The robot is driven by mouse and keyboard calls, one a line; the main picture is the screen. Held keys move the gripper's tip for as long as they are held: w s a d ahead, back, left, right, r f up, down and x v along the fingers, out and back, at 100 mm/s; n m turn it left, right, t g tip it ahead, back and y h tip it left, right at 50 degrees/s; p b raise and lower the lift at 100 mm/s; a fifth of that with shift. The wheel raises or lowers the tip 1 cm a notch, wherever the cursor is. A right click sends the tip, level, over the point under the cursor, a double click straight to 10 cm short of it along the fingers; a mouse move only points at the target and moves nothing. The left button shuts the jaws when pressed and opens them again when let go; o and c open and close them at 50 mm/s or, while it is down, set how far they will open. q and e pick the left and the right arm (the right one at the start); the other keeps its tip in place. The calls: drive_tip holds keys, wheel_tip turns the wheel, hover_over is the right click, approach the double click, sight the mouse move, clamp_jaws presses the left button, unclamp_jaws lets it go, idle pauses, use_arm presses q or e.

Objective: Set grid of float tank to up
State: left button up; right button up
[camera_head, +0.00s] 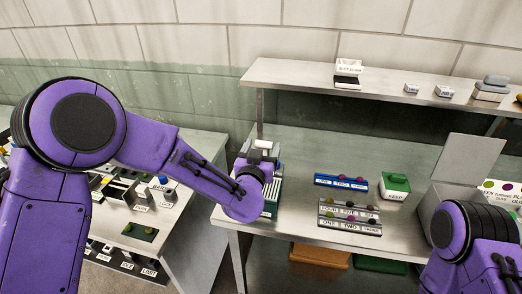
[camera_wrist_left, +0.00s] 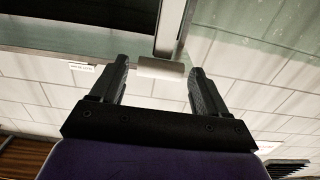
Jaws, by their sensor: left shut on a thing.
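My left gripper (camera_head: 257,160) is at the left end of the bench, above and in front of the float tank (camera_head: 272,196), a dark green box with pale slats. My wrist hides much of the tank.
Labelled racks (camera_head: 341,182) and (camera_head: 349,222) hold small coloured pieces right of the tank. A shelf (camera_head: 390,92) runs above the bench. A side table (camera_head: 190,225) stands at left.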

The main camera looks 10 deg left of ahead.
use_arm(q)
drive_tip(key=o, duration=1.5)
drive_tip(key=shift+r, duration=0.3)
drive_tip(key=shift+s+f, duration=0.1)
drive_tip(key=s+b, duration=0.3)
drive_tip(key=s, duration=0.7)
drive_tip(key=shift+s+a, duration=0.2)
